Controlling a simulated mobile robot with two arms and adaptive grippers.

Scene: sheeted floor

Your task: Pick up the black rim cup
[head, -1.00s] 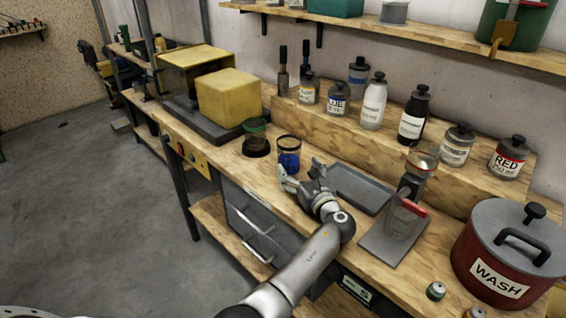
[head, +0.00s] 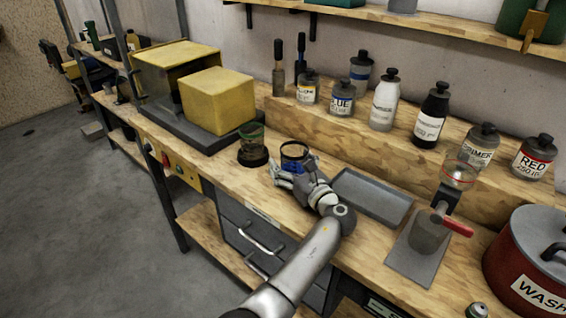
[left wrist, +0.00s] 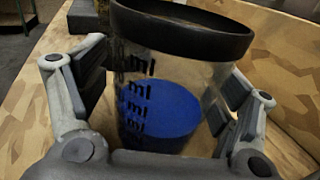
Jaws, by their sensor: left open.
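The black rim cup (head: 293,151) is a clear cup with a black rim and blue contents, upright on the wooden bench. In the left wrist view the cup (left wrist: 180,60) is large and close, with measuring marks on its side. My left gripper (head: 289,171) is at the cup and hides its lower part in the head view. In the left wrist view the open fingers (left wrist: 165,80) stand on either side of the cup. Whether they touch it, I cannot tell. My right gripper is not in view.
A green-rimmed cup (head: 252,150) stands just left of the black rim cup. A grey tray (head: 372,196) lies to the right, then a stand with a red handle (head: 456,227). Yellow boxes (head: 216,101) are at left. Labelled bottles (head: 383,104) line the raised shelf behind.

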